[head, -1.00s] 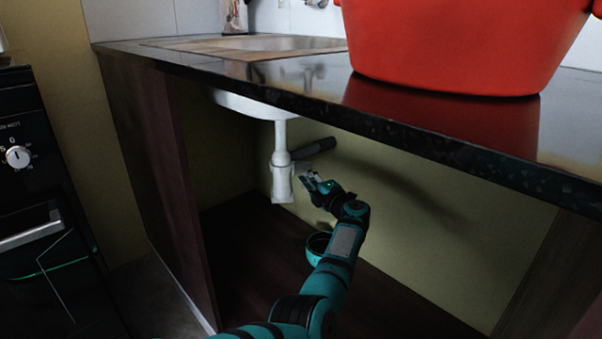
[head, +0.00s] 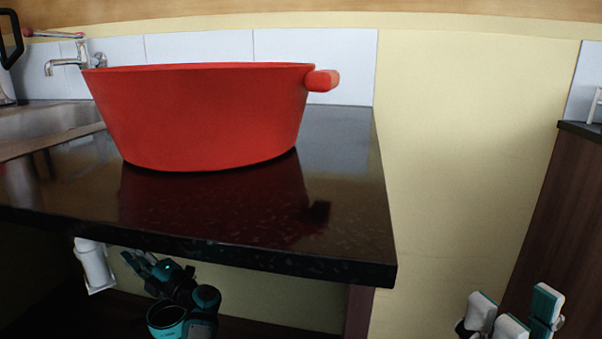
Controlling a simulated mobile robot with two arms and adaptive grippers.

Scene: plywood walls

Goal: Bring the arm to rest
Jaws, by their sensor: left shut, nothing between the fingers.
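My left gripper (head: 143,263) is dark with teal marks, in the lower left of the head view. It is under the counter, beside the white sink drain pipe (head: 94,265), and is shut with nothing in it. Part of my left arm is hidden below the picture's edge. My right gripper (head: 520,312) is at the bottom right, in front of the yellow wall. Its white and teal fingers stand apart, with nothing seen between them.
The dark counter (head: 345,185) overhangs my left gripper. A red pot (head: 205,115) stands on it, left of its right end. A brown cabinet (head: 560,215) stands at the right. Between counter and cabinet is a gap before the yellow wall (head: 450,150).

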